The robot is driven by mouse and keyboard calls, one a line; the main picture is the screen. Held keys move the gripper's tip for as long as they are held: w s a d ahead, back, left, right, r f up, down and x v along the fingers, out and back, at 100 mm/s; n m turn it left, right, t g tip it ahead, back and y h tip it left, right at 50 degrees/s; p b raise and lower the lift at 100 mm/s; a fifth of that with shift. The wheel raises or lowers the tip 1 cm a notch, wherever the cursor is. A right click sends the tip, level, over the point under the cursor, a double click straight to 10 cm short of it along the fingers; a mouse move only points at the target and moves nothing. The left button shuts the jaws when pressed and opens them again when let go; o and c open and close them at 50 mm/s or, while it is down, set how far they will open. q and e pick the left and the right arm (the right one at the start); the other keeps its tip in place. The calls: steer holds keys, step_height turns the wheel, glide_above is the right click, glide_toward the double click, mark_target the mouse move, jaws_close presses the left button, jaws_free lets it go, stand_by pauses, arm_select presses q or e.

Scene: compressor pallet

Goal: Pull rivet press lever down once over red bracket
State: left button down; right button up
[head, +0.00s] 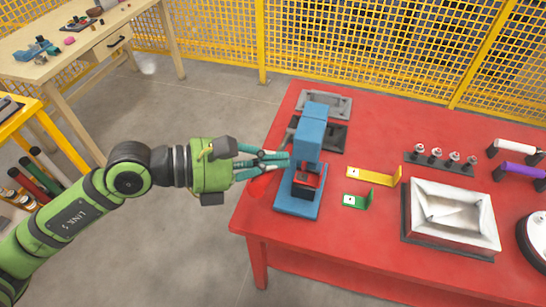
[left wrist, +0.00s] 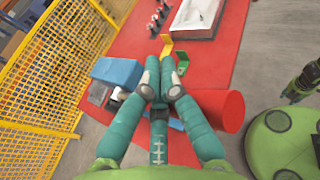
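The blue rivet press (head: 312,128) stands on the left part of the red table; its blue top also shows in the left wrist view (left wrist: 118,72). The red bracket (head: 306,181) sits low in the press, partly hidden by it. A red cylindrical grip (head: 260,186), apparently the lever's handle, is at the press's left side; it is large in the left wrist view (left wrist: 225,108). My left gripper (head: 287,161) reaches in beside the press, its fingers drawn together above the grip. The grip lies below the fingers, not between them (left wrist: 160,70). Contact is unclear.
A yellow bracket (head: 375,177) and a green bracket (head: 357,200) lie right of the press. Further right are a white tray (head: 450,250) and a rack with several pegs (head: 440,162). Grey parts (head: 325,103) lie behind the press. A yellow mesh fence (head: 360,40) runs behind the table.

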mark_target(273, 174)
arm_select(q)
steer(key=shift+f+b, duration=1.55)
steer(key=shift+f, duration=0.3)
steer(key=shift+f+b, duration=1.65)
steer(key=shift+b, duration=0.05)
